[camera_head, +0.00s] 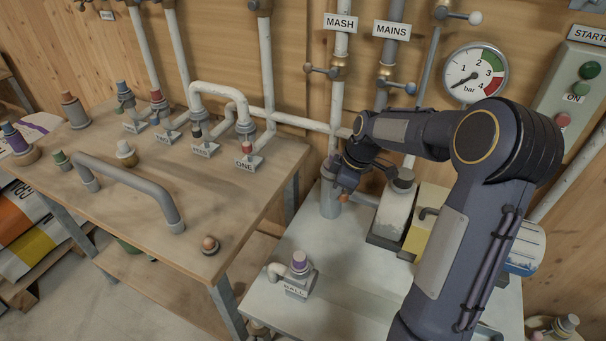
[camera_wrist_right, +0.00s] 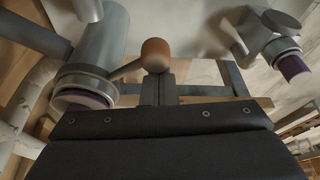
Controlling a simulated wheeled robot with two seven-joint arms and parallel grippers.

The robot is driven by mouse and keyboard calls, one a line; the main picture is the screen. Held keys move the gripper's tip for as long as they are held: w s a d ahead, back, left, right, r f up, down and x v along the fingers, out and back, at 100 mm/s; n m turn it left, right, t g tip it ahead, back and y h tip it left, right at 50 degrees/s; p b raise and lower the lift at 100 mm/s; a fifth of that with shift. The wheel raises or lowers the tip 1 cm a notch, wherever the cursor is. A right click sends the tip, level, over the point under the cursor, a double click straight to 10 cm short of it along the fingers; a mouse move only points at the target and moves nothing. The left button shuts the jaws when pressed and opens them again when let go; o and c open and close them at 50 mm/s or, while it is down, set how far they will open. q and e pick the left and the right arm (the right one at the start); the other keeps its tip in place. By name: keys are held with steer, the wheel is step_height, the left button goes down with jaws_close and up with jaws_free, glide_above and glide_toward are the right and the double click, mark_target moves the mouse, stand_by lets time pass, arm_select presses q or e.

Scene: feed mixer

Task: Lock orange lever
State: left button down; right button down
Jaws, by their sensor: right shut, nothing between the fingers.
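The orange lever is a short grey rod with an orange ball knob (camera_head: 344,198) on the grey upright pipe fitting (camera_head: 329,200) at the back of the right bench. In the right wrist view the orange knob (camera_wrist_right: 155,54) stands just beyond my fingertips, and its rod runs left to the fitting's collar (camera_wrist_right: 88,83). My right gripper (camera_head: 346,184) points down at the knob, close above it; its fingers (camera_wrist_right: 163,90) are shut with nothing between them. I cannot tell whether they touch the knob. My arm hides part of the fitting. My left gripper is out of view.
A grey pump (camera_head: 393,217) and a yellow block (camera_head: 427,225) stand right of the fitting. A purple-capped outlet labelled WALL (camera_head: 297,278) is at the front of the bench. Pipes with MASH (camera_head: 340,22) and MAINS signs rise behind. The wooden table (camera_head: 130,240) is at left.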

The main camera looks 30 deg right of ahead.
steer(key=shift+s+d, duration=0.1)
steer(key=shift+d, duration=0.15)
steer(key=v, duration=0.6)
steer(key=shift+r, duration=0.35)
steer(key=shift+s+r, duration=0.15)
steer(key=shift+r, duration=0.4)
steer(key=shift+f, duration=0.1)
